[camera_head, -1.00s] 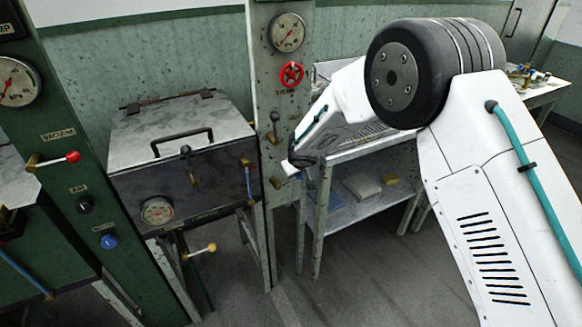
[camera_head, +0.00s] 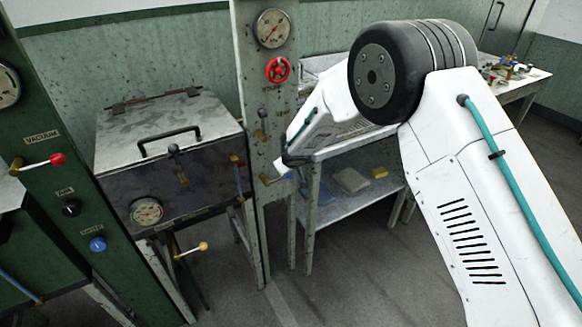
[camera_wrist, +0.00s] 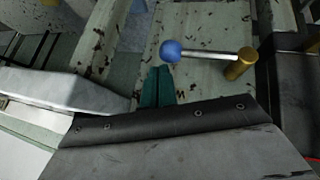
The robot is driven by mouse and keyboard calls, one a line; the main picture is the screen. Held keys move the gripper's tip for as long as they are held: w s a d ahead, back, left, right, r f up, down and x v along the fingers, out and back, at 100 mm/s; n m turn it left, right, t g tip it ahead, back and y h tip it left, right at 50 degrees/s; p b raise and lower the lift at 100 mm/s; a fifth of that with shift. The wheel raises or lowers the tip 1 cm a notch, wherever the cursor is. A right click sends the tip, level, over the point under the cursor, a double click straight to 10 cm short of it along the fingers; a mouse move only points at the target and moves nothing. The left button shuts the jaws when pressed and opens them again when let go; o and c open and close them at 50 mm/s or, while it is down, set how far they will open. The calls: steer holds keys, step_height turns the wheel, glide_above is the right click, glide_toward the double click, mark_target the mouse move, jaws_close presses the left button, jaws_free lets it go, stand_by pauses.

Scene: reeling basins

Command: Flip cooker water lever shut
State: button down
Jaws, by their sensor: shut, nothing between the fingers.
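The cooker is a grey metal box (camera_head: 165,135) with a hinged lid, left of a pale green post (camera_head: 250,205). A lever with a blue ball knob (camera_wrist: 171,51), a silver rod and a brass hub (camera_wrist: 240,64) shows in the wrist view, rod roughly level. In the head view its brass hub (camera_head: 266,181) is low on the post and a bit of blue shows near my gripper. My gripper's teal fingers (camera_wrist: 157,73) are shut and empty, just below and left of the knob in the wrist view, apparently apart from it. In the head view my wrist hides the fingers.
A red handwheel (camera_head: 278,69), a gauge (camera_head: 272,29) and a black-knobbed lever (camera_head: 262,125) are on the post above. Right of the post stands a shelf unit (camera_head: 345,205). A green panel (camera_head: 50,200) with a red-knobbed lever (camera_head: 40,164) stands at left.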

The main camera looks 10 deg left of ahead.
steer(key=shift+d+f, duration=0.1)
steer(key=shift+d, duration=0.05)
steer(key=s+d+r, duration=0.3)
steer(key=s+r, duration=0.1)
steer(key=r, duration=0.4)
steer(key=shift+d+r, duration=0.25)
